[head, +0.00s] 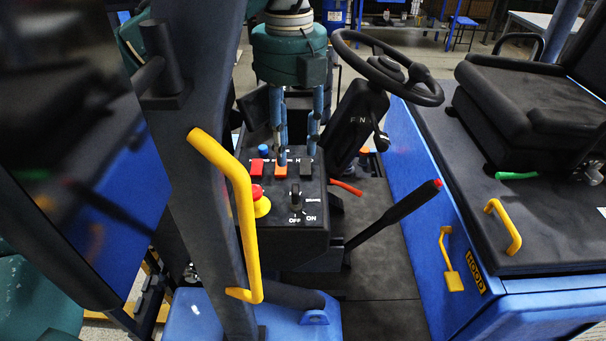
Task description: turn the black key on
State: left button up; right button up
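The black key (296,198) stands on the dark control panel (303,232), above the white OFF and ON labels. It looks upright and lined up with OFF, with ON to its right. My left gripper (298,147) points down from the top of the head view. Its two blue fingers are apart with nothing between them. The fingertips are above the back part of the panel, behind the key and apart from it. My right gripper is not in view.
Red (257,167), orange (281,170) and black (306,170) switches sit behind the key. A red-topped yellow button (261,203) is left of it. A yellow handle (243,205) stands in front at left, a steering wheel (388,70) behind at right, and a black lever (402,208) at right.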

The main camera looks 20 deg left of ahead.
aim_at(293, 187)
pick_arm(q)
notch_tip(293, 187, down, 9)
jog(key=shift+a+f+p, duration=0.1)
jog(key=shift+f+p, duration=0.05)
jog(key=shift+p, duration=1.1)
jog(key=shift+s+f, duration=0.1)
jog(key=shift+f, duration=0.5)
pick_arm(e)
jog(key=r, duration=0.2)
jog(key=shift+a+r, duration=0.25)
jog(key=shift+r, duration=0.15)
pick_arm(q)
grip_shut()
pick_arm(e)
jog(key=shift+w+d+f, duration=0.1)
